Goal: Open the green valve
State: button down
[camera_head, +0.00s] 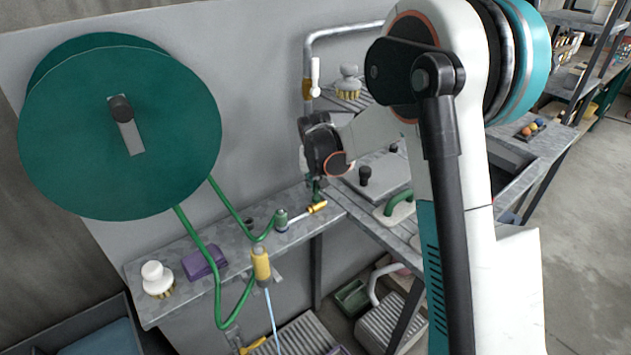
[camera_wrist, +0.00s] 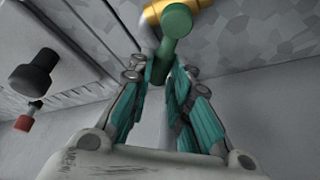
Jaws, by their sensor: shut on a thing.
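The green valve (camera_wrist: 176,22) is in the upper middle of the wrist view, with a rounded green end and a stem running down between my fingers. A yellow brass-coloured fitting (camera_wrist: 185,8) is right beside it. My gripper (camera_wrist: 165,74) is shut on the green valve, with its teal-padded fingers on either side of the stem. In the head view a small part of the green valve (camera_head: 317,186) shows below my wrist, just above the yellow fitting (camera_head: 317,207) on the grey counter. The fingers are mostly hidden there by my wrist.
A large green hose reel (camera_head: 75,130) hangs on the wall at left. Its green hose (camera_head: 205,255) loops over the counter (camera_head: 165,300) to a yellow spray nozzle (camera_head: 261,263). A green-handled lid (camera_head: 400,205) is at right.

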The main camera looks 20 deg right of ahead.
aim_at(317, 198)
jog(key=m, duration=0.1)
jog(key=d+m+h, duration=0.1)
jog(key=m, duration=0.1)
jog(key=s+m, duration=0.1)
jog(key=shift+d+m+g+h+p, duration=0.3)
jog(key=shift+d+m+h+p, duration=0.05)
jog(key=shift+d+m+h, duration=0.05)
jog(key=m, duration=0.1)
jog(key=s+d+m+g, duration=0.1)
jog(key=m, duration=0.1)
jog(key=shift+h, duration=0.4)
jog(key=shift+s+d+m+g+p, duration=0.2)
jog(key=shift+s+m+g+p, duration=0.15)
jog(key=shift+m, duration=0.85)
jog(key=shift+s, duration=0.15)
jog(key=c, duration=1.5)
grip_release()
jog(key=v, duration=1.2)
jog(key=shift+a, duration=0.15)
